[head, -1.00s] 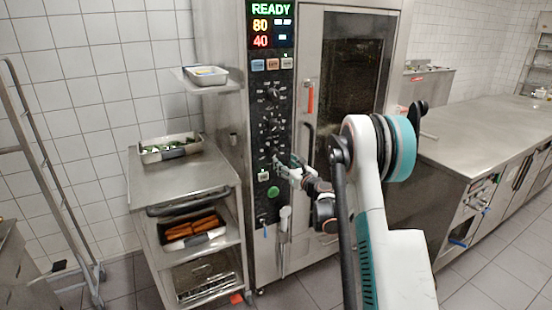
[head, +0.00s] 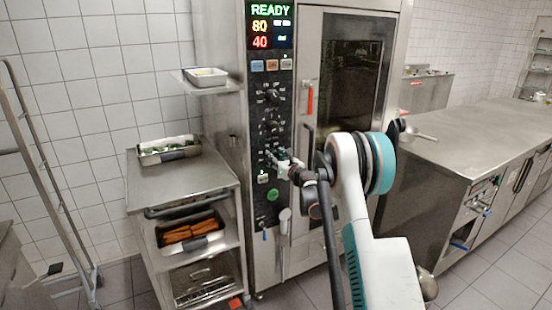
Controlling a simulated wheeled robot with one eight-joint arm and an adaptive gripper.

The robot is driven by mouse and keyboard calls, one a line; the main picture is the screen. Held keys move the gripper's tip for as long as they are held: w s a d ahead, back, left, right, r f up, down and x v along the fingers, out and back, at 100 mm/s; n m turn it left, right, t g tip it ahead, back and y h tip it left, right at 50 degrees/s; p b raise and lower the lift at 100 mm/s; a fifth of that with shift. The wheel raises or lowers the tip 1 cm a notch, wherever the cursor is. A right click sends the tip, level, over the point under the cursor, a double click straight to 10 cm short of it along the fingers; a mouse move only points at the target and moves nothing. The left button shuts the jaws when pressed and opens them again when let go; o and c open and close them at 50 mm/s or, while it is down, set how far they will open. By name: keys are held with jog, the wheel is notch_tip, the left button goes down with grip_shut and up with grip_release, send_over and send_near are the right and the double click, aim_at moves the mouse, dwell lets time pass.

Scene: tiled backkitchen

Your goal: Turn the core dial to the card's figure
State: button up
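The oven's dark control panel (head: 285,200) stands upright with several dials in a column. The display (head: 270,26) reads READY in green, 80 in yellow and 40 in red. An upper dial (head: 273,96) and a middle dial (head: 273,128) show clear of my arm. I cannot make out a card with a figure.
A steel trolley (head: 185,185) with trays stands left of the oven. A small shelf (head: 205,86) holds a steel pan (head: 206,76). The oven door handle (head: 308,150) is right of the panel. A steel counter (head: 480,135) is at the right.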

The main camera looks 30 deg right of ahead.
jog(key=c, duration=0.3)
